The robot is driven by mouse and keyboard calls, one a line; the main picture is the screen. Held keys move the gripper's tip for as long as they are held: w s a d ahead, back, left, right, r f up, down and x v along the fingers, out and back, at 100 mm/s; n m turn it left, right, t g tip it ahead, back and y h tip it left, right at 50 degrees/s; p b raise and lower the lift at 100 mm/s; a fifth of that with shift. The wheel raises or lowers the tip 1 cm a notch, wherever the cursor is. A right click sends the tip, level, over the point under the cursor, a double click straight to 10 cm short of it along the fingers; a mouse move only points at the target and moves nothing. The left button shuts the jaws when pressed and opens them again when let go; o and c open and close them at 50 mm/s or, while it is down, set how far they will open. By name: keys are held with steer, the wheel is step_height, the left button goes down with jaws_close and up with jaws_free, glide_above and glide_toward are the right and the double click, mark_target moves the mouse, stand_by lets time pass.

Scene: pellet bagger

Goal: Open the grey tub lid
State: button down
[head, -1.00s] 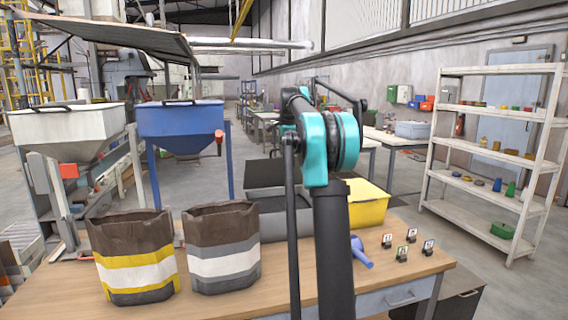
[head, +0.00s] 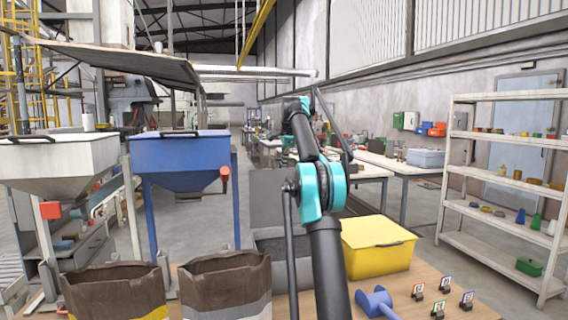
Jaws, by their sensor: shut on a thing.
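The grey tub (head: 268,245) stands on the wooden bench, left of the yellow tub and partly behind my arm. Its top is open, and dark grey contents show inside. The grey lid (head: 265,200) stands raised, close to upright, at the tub's back edge. My arm crosses in front of the lid's right side and the tub. My gripper does not show; the far end of my arm is hidden behind its own links.
A yellow tub (head: 382,252) with its lid shut stands on the right. A blue scoop (head: 376,303) and small number tags (head: 438,308) lie in front of it. Two brown bags (head: 228,280) stand left. A blue hopper (head: 180,155) and a white shelf (head: 490,210) stand beyond.

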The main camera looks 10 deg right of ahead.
steer(key=shift+w, duration=0.35)
steer(key=c, duration=1.6)
jaws_free()
steer(key=v, duration=0.7)
steer(key=shift+s+r, duration=0.2)
steer(key=shift+r, duration=0.05)
